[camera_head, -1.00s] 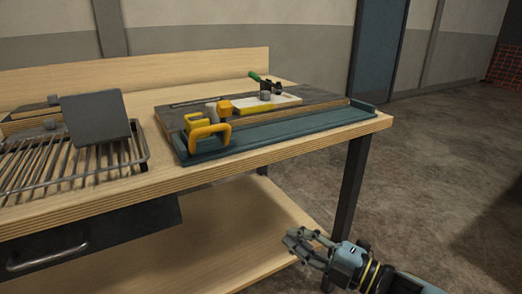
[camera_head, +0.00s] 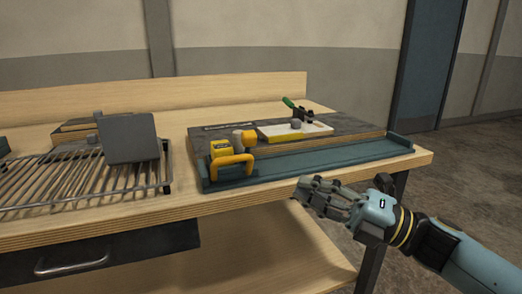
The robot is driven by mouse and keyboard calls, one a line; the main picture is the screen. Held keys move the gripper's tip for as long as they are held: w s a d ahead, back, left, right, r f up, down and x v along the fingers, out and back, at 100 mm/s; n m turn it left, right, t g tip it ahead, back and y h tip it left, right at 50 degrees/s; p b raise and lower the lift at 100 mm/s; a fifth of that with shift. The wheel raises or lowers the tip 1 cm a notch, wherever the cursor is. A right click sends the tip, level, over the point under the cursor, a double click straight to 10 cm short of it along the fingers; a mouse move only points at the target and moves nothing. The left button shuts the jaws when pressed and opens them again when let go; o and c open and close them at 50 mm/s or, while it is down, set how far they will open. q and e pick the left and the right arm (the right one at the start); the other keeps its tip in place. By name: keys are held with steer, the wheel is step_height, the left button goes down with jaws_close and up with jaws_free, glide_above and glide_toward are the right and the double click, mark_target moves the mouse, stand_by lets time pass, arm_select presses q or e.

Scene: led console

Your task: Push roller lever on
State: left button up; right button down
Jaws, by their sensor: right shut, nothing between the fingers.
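A teal tray (camera_head: 325,158) lies on the wooden workbench and holds a dark board (camera_head: 345,130). At the board's left front is a yellow block (camera_head: 220,147) with an orange knob-like part (camera_head: 244,139) beside it and a yellow-orange handle (camera_head: 233,163) in front. A green-handled lever device (camera_head: 299,110) sits on a white and yellow plate (camera_head: 288,131) farther back. I cannot tell which small part is the roller lever. My right gripper (camera_head: 305,191) is shut and empty, just in front of the bench's front edge, to the right of the yellow handle. My left gripper is out of view.
A wire rack (camera_head: 80,183) with a grey tilted panel (camera_head: 129,138) stands on the left of the bench. A drawer with a metal handle (camera_head: 72,264) is below it. A lower wooden shelf (camera_head: 270,250) lies under the bench. Open floor (camera_head: 470,180) lies to the right.

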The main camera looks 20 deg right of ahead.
mark_target(248, 146)
steer(key=w+a+r+p, duration=0.1)
steer(key=w+a+r, duration=0.2)
steer(key=w+a, duration=0.3)
steer(key=w, duration=0.2)
steer(key=shift+w+r+p, duration=0.3)
steer(key=shift+w, duration=0.1)
